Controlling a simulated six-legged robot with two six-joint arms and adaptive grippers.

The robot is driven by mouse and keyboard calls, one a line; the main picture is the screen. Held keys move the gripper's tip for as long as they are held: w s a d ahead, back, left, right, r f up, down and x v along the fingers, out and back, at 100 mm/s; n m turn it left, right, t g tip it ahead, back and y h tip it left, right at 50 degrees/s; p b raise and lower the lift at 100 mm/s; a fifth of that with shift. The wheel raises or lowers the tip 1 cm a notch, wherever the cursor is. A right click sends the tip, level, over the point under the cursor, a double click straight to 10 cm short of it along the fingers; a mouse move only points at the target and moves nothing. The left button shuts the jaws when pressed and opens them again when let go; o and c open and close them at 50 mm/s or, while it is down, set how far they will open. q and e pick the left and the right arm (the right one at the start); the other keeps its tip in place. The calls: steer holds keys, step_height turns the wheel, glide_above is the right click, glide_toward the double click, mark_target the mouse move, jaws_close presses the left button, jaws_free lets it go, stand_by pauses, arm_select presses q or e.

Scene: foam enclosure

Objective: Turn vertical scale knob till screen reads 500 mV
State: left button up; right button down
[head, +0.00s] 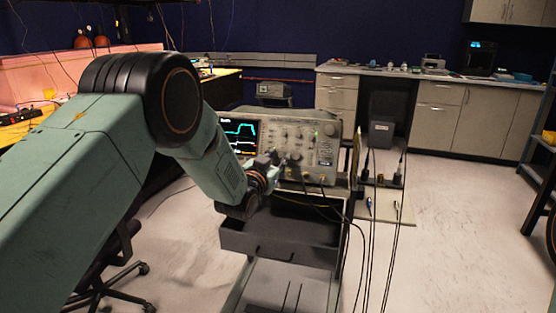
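The oscilloscope (325,127) stands on a cart in the middle of the head view, its front facing me. Its screen (238,133) is lit with a cyan trace on black; the readout text is too small to read. Knobs (297,134) and buttons fill the panel right of the screen. My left arm reaches in from the left, and my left gripper (280,163) is at the lower middle of the panel, by the lower knobs. It hides part of the panel, and I cannot tell which knob it touches or whether its fingers are closed. My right gripper is out of view.
Cables hang from the oscilloscope's lower front past the cart's drawer (275,240). A pink foam enclosure (75,75) is at the left. A black wheeled chair base (110,285) stands at lower left. Cabinets (455,112) line the back wall.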

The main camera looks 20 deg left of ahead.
arm_select(q)
steer(key=shift+w+d, duration=0.1)
steer(key=shift+d, duration=0.05)
steer(key=shift+c, duration=0.3)
steer(key=c, duration=0.5)
jaws_close()
steer(key=m+h, duration=0.1)
steer(key=m, duration=0.1)
steer(key=m+g+h+p, duration=0.1)
steer(key=m, duration=0.1)
steer(key=m+p, duration=0.1)
steer(key=m, duration=0.2)
steer(key=shift+a+r+g+h, duration=0.2)
steer(key=shift+a+g+h, duration=0.1)
steer(key=shift+g+h, duration=0.1)
steer(key=m+g+p, duration=0.1)
steer(key=m, duration=0.2)
steer(key=m+g+h+p, duration=0.1)
steer(key=m+p, duration=0.1)
steer(key=m, duration=0.1)
steer(key=shift+w+a+r+m+g+p, duration=0.1)
steer(key=shift+a+m+g+p, duration=0.05)
steer(key=shift+m+g+p, duration=0.15)
steer(key=shift+m, duration=0.3)
